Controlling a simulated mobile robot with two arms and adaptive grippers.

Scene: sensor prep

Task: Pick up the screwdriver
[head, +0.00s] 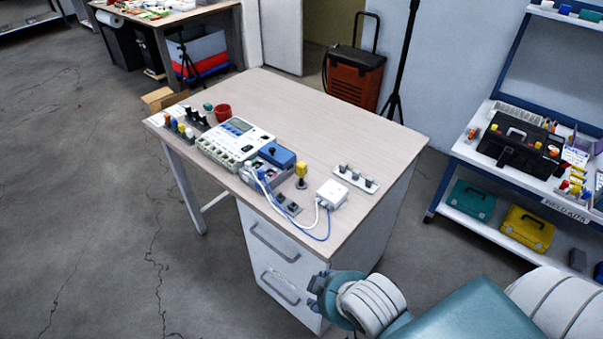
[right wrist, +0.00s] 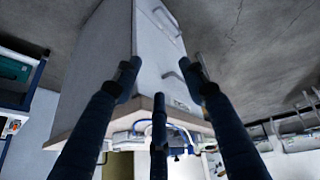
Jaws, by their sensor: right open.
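I cannot make out a screwdriver for certain in either view. The wooden-topped desk (head: 345,124) holds the small items, among them an upright yellow-topped piece (head: 301,170) whose kind I cannot tell. My right gripper (head: 322,288) is low in front of the desk's drawers in the head view, beside the front right corner and below the top. In the right wrist view my right gripper (right wrist: 160,84) has its three fingers spread and nothing between them; the desk's drawer front (right wrist: 135,45) appears upside down beyond them. My left gripper is out of view.
On the desk are a grey meter (head: 236,137), a blue-lidded box (head: 277,155), a white cabled box (head: 332,193), a knob strip (head: 356,178) and a red cup (head: 222,112). Its back right is clear. A shelf with a black toolbox (head: 520,140) stands right.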

